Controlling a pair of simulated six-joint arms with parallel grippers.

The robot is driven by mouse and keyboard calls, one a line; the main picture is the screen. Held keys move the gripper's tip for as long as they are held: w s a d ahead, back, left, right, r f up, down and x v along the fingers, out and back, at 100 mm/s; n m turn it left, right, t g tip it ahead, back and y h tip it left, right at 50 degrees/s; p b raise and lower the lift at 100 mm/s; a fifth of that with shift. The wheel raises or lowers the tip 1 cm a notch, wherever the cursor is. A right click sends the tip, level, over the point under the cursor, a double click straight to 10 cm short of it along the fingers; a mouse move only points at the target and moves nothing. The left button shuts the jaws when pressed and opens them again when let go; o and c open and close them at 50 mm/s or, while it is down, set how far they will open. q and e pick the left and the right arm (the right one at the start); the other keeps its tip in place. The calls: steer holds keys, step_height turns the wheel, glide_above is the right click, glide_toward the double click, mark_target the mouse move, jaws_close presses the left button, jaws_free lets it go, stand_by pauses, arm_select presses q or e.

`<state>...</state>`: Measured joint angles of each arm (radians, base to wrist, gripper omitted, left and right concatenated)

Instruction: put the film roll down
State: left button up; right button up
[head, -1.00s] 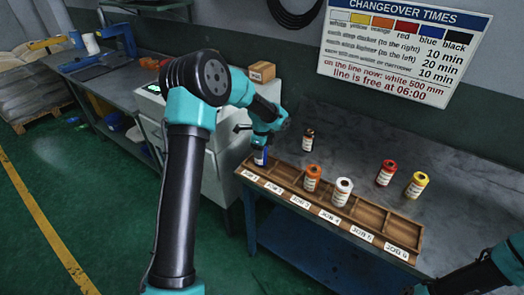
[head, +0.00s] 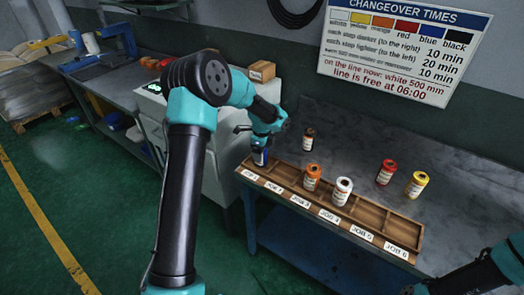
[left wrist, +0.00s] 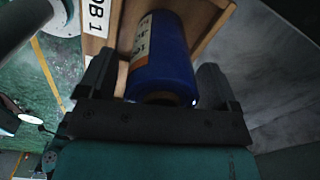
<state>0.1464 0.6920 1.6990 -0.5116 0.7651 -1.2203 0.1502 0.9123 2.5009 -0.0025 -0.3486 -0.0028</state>
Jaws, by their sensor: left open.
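The blue film roll (left wrist: 165,62) stands in the compartment of the wooden rack (head: 388,242) by the JOB 1 label, at the rack's left end. Only a small part of the blue roll (head: 260,158) shows in the head view under my left gripper (head: 262,146). In the left wrist view my left gripper (left wrist: 158,82) is open, with one finger on each side of the roll. An orange roll (head: 312,178) stands by JOB 3 and a white roll (head: 343,191) by JOB 4. My right arm shows at the lower right; its jaws are not clear.
A changeover sign (head: 402,50) hangs on the wall. A cabinet with a small box (head: 262,71) stands left of the bench.

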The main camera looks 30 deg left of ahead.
arm_select(q)
step_height(320, 180, up, 12)
steer(key=shift+r, duration=0.15)
stand_by(0.4)
stand_by(0.6)
